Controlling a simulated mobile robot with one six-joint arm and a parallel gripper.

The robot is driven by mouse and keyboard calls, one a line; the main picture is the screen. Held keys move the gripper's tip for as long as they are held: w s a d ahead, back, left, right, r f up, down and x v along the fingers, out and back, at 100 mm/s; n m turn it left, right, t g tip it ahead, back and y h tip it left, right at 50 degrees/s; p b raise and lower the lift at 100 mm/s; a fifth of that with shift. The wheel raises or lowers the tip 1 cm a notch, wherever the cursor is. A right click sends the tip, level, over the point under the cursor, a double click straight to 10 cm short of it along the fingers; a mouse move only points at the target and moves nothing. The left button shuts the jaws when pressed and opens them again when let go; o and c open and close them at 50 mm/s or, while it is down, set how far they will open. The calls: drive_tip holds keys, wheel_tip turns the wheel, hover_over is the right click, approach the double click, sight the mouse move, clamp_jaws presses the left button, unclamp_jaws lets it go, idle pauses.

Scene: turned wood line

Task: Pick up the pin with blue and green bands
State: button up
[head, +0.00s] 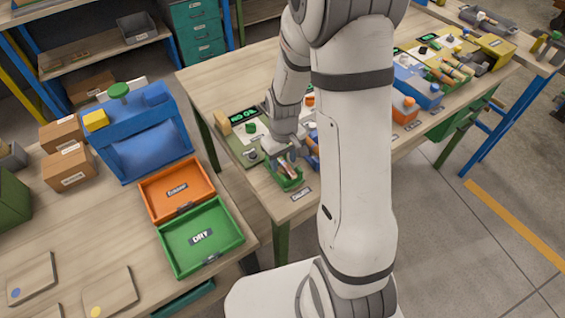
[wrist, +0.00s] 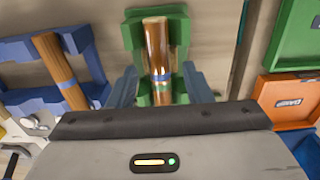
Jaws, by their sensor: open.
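The brown wooden pin (wrist: 157,48) with a blue band and green bands lies in a green cradle (wrist: 133,35) in the wrist view. My gripper (wrist: 160,84) is open, with one blue-grey finger on each side of the pin's banded end. Whether the fingers touch the pin or the cradle cannot be told. In the head view, my gripper (head: 288,155) is low over the green cradle (head: 287,185) at the near end of the line table. The pin is partly hidden there by my gripper.
A second pin (wrist: 58,68) lies in a blue cradle (wrist: 93,65), left in the wrist view. On the left bench are a green tray marked DRY (head: 236,240), an orange tray (head: 150,207) and a blue padded stand (head: 125,165). My arm hides the table's middle.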

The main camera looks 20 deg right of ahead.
drive_tip(key=shift+c, duration=0.3)
clamp_jaws()
